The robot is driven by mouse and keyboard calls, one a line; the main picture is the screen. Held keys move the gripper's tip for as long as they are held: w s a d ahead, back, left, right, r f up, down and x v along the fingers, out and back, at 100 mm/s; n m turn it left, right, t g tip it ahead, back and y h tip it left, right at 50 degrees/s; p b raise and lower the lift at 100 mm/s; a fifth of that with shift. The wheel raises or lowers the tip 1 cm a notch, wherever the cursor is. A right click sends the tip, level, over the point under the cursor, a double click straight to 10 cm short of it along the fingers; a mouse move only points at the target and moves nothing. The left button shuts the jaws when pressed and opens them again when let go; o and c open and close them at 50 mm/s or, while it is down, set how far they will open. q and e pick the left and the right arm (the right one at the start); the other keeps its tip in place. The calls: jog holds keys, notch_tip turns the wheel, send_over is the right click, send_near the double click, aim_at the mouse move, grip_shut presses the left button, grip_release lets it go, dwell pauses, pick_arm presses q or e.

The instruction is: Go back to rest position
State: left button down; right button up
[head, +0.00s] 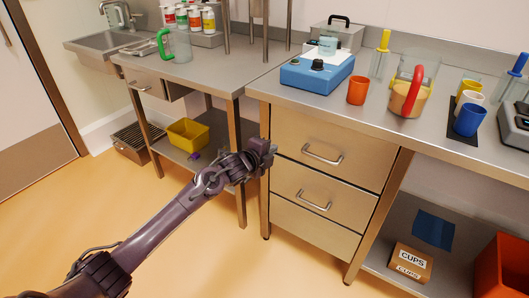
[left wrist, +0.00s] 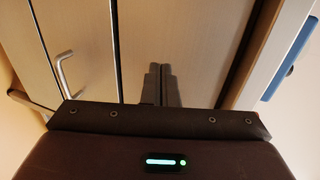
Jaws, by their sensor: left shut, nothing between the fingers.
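My left gripper (head: 268,150) is extended in front of the drawer unit, beside its left front edge and below the worktop. In the left wrist view its two fingers (left wrist: 160,84) are together with nothing between them. The drawer fronts (left wrist: 140,40) lie beyond the fingers in that view; I cannot tell whether they touch. My right gripper is not in view in either picture.
The steel worktop (head: 440,128) holds a blue device (head: 316,74), an orange cup (head: 357,91), a red-handled jug (head: 408,95) and a blue cup (head: 468,120). Drawers have metal handles (head: 322,154). A yellow bin (head: 188,134) sits on the lower left shelf. The floor (head: 200,255) is clear.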

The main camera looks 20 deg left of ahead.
pick_arm(q)
jog(key=v, duration=0.3)
jog(key=shift+s, duration=0.35)
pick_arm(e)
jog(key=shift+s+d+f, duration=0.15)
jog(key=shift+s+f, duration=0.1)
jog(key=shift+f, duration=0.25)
